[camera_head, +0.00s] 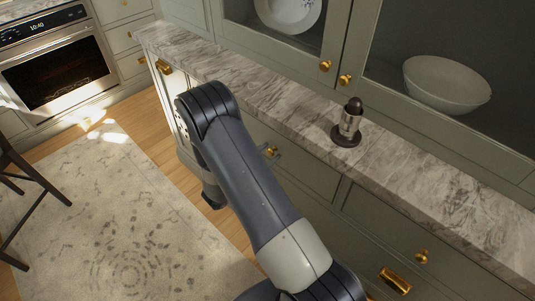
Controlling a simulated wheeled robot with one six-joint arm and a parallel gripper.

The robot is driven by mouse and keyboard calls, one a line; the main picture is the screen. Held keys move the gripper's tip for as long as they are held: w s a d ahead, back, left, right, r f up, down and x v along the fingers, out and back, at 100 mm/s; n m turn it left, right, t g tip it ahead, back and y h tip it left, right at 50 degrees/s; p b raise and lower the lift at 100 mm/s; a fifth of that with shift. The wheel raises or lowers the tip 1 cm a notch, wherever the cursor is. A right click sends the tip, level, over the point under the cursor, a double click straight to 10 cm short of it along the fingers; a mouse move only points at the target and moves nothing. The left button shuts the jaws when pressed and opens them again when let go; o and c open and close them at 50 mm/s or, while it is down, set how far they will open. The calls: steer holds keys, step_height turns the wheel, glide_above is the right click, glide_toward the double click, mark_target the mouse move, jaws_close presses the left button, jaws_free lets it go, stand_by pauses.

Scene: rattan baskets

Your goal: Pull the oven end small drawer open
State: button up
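The grey-green counter unit runs from the oven end at the upper left to the lower right. A small drawer (310,169) with a gold knob (271,151) sits under the marble top, on the oven side of another small drawer (385,230). My arm crosses in front of it and hides its left part. A small grey piece shows close beside the knob; I cannot tell whether it is a fingertip of my gripper or whether it touches the knob. The rest of my gripper is hidden behind my arm. The drawer looks shut.
The oven (60,75) stands at the upper left. A dark grinder-like object (348,125) stands on the marble counter (410,175). Glass-fronted cabinets hold a white bowl (447,85). A chair (30,190) and a rug (120,220) are at the left, with open floor around.

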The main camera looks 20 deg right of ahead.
jaws_close()
steer(key=shift+a, duration=0.15)
